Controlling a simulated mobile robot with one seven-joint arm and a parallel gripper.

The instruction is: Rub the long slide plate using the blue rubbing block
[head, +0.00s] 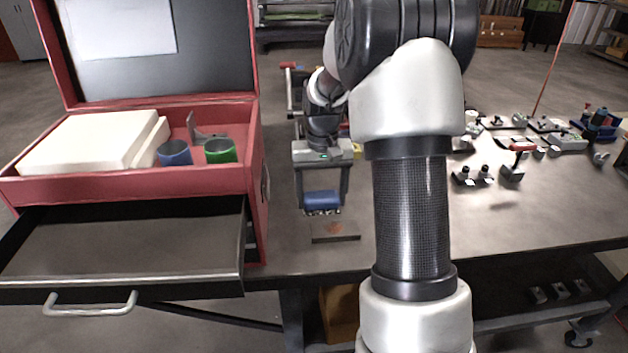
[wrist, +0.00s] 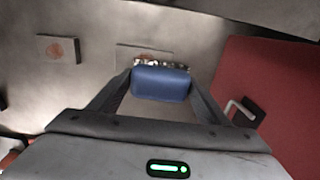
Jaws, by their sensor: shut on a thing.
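My gripper (head: 322,200) points down over the bench and is shut on the blue rubbing block (head: 322,199). The wrist view also shows the blue block (wrist: 161,83) between the two fingers. Small pale, lumpy bits show along the block's edge. A flat dark plate with a brownish spot (head: 335,232), apparently the long slide plate, lies near the bench's front edge, just in front of the block. In the wrist view this plate (wrist: 128,50) is partly hidden behind the block. The block appears apart from the plate.
A shorter plate with a reddish mark (wrist: 60,48) lies beside it in the wrist view. A red toolbox (head: 258,150) with an open drawer (head: 120,250) stands left, holding blue (head: 175,153) and green (head: 220,151) cups. Small parts (head: 473,175) lie on the right.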

